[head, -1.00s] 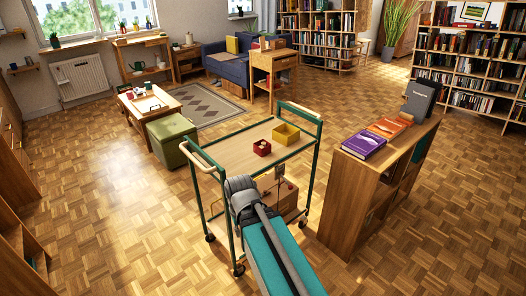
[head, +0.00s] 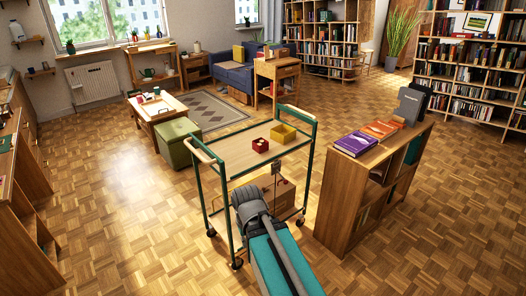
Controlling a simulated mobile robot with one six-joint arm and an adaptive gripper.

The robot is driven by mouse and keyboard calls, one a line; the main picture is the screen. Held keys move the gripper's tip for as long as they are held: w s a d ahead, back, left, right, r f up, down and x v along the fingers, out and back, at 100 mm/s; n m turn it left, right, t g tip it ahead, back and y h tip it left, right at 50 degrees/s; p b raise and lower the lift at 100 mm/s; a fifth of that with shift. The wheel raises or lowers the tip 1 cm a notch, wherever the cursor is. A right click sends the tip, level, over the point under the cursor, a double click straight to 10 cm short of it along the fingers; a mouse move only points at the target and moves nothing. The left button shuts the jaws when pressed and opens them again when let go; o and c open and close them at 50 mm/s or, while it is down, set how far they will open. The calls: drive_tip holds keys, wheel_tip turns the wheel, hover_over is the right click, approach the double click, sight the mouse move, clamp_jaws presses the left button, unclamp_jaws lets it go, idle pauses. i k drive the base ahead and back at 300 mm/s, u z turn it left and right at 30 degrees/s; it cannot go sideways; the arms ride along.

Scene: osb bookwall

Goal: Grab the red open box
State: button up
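The red open box (head: 260,145) is small and sits on the wooden top of the green-framed cart (head: 240,151). It looks like something pale lies inside it, too small to tell. A yellow open box (head: 283,133) stands just behind it to the right, on the same top. My arm reaches up from the bottom of the head view, its grey joint in front of the cart's near side.
A low bookshelf (head: 345,205) with purple and orange books on top stands close to the right of the cart. A cardboard-brown box (head: 268,192) is on the cart's lower level. Parquet floor is free at left and right.

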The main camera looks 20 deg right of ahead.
sight(264, 147)
drive_tip(key=z, duration=1.4)
drive_tip(key=i, duration=1.55)
drive_tip(key=u, duration=0.9)
